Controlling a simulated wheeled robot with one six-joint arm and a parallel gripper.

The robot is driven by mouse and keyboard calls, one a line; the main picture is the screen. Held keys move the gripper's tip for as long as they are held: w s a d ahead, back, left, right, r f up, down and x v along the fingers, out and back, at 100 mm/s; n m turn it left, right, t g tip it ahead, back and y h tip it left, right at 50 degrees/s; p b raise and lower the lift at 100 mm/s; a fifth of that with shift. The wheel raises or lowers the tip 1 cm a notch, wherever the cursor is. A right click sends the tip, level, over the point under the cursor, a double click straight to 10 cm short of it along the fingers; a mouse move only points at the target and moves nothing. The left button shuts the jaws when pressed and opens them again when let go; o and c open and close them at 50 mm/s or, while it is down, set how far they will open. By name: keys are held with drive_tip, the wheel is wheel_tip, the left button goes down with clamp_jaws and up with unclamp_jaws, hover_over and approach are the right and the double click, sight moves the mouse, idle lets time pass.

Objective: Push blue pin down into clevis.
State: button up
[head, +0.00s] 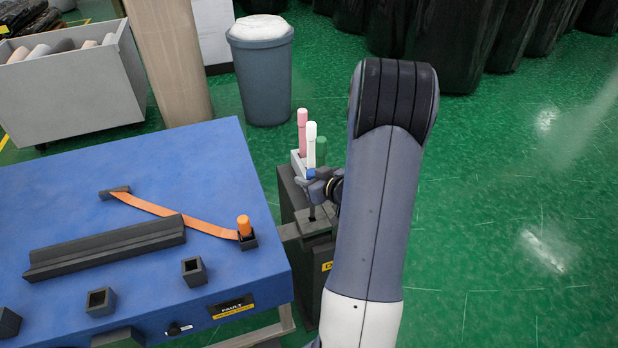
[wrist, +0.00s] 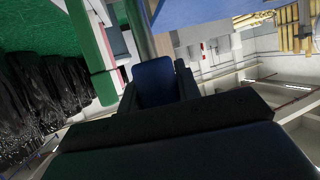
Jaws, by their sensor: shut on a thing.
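The blue pin shows in the head view as a small blue head (head: 311,173) at my gripper (head: 315,187). In the wrist view its blue head (wrist: 155,82) sits between the two dark fingers, and a grey shaft runs beyond it. My gripper is shut on the blue pin, with the pin roughly upright. Below it is a dark bracket (head: 318,226) on the stand, which looks like the clevis. The pin's lower end is close to this bracket; I cannot tell how deep it sits.
Pink (head: 302,126), white (head: 311,142) and green (head: 321,150) pins stand in a rack just behind my gripper. The blue table (head: 190,160) with an orange strap (head: 160,208) is to the left. A grey bin (head: 262,75) stands behind. Green floor is open to the right.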

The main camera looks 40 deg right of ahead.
drive_tip(key=shift+f+b, duration=3.65)
drive_tip(key=shift+f, duration=0.9)
drive_tip(key=o, duration=1.2)
drive_tip(key=p+v, duration=0.1)
drive_tip(key=v, duration=1)
drive_tip(key=shift+w+f, duration=0.1)
drive_tip(key=shift+w, duration=0.05)
drive_tip(key=b+x, duration=0.1)
drive_tip(key=x, duration=0.9)
drive_tip(key=shift+w+a+f, duration=0.1)
drive_tip(key=shift+w+f, duration=0.05)
drive_tip(key=shift+w, duration=0.2)
drive_tip(key=shift+r+p, duration=0.35)
drive_tip(key=shift+r, duration=0.1)
